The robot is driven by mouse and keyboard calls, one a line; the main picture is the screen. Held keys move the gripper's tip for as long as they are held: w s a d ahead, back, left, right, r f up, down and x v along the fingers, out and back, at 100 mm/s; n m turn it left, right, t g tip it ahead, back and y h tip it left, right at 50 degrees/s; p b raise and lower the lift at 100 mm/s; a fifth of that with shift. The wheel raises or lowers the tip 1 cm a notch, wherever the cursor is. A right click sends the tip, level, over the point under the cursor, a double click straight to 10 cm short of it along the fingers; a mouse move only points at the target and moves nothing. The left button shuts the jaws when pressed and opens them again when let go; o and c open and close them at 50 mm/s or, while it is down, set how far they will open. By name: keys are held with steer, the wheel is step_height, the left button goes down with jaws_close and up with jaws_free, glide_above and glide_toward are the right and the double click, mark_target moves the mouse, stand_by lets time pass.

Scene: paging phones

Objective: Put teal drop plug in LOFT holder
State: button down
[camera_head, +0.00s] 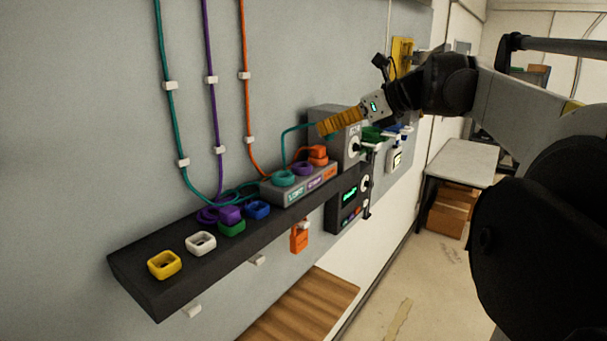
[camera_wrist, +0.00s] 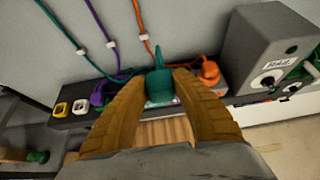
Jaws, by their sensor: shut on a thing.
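The teal drop plug (camera_wrist: 161,88) is between the fingertips of my gripper (camera_wrist: 162,80) in the wrist view, with its teal cable rising behind it. In the head view my gripper (camera_head: 326,127) is shut, above and right of the grey holder block (camera_head: 270,190); the plug is mostly hidden by the yellow fingers, and the teal cable (camera_head: 285,135) arcs from them to the wall side. The LOFT holder (camera_head: 283,179) has a teal ring and a teal label at the block's left end. The plug is apart from it.
A purple ring (camera_head: 303,168) and an orange plug (camera_head: 317,153) fill the block's other places. Several coloured rings and a purple plug (camera_head: 229,214) lie along the dark shelf (camera_head: 150,285). A grey speaker box (camera_head: 349,150) stands right of the holder, close to my gripper.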

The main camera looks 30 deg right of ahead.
steer(key=w+a+f, duration=0.2)
steer(key=w, duration=0.1)
steer(key=w+a+f+p, duration=0.1)
steer(key=w+a+f, duration=0.1)
steer(key=a, duration=0.1)
steer(key=w+a+f+p, duration=0.1)
steer(key=w+a+f, duration=0.1)
steer(key=w+f, duration=0.1)
steer(key=shift+w+a, duration=0.2)
steer(key=shift+w, duration=0.15)
step_height(320, 180, down, 3)
steer(key=shift+a+p, duration=0.1)
steer(key=shift+p, duration=0.3)
steer(key=shift+f, duration=0.5)
steer(key=shift+f, duration=0.2)
steer(key=c, duration=1.1)
jaws_free()
steer(key=shift+c, duration=0.2)
